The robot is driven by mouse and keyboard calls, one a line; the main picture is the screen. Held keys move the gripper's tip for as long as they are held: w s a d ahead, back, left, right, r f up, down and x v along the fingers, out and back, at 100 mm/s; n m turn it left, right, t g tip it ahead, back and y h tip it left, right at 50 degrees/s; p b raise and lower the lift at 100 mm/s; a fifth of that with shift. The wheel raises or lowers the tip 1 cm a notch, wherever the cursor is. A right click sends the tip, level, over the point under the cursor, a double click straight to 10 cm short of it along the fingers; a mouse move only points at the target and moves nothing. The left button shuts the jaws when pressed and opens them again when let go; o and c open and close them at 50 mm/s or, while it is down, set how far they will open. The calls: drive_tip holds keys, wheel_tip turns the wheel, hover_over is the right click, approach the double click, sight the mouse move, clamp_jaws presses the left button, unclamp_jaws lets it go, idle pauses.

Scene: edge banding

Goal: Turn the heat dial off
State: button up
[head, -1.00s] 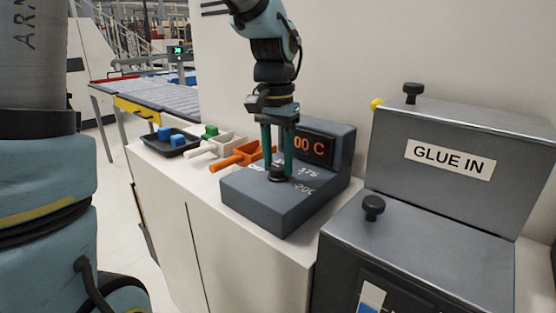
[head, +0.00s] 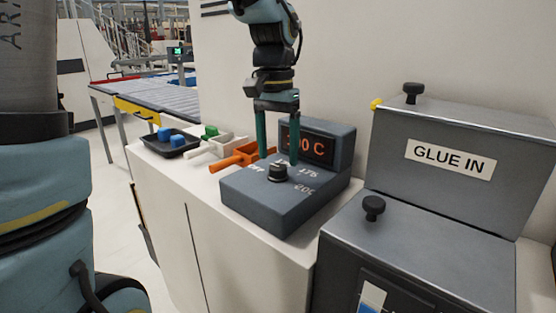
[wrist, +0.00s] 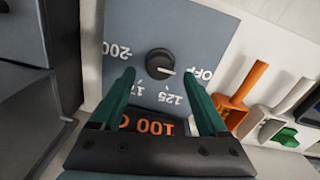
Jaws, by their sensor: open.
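The heat dial (head: 277,173) is a black round knob on top of a dark grey control box (head: 285,205). It also shows in the wrist view (wrist: 159,63), where its white pointer mark lies between OFF and 125. The orange display (wrist: 150,126) on the box reads 100 C. My gripper (head: 278,159) is open and empty above the dial, with its green fingers pointing down. In the wrist view its fingertips (wrist: 158,76) stand apart on either side of the dial, without visible contact.
Orange (head: 236,158) and white (head: 216,147) handled holders and a black tray (head: 172,145) with blue blocks lie left of the box. The grey GLUE IN machine (head: 455,160) stands to the right. A pale wall rises behind.

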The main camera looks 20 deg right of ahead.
sight(277, 166)
wheel_tip(277, 166, up, 8)
drive_tip(key=shift+b, duration=0.3)
drive_tip(key=shift+a+r, duration=0.1)
idle(0.3)
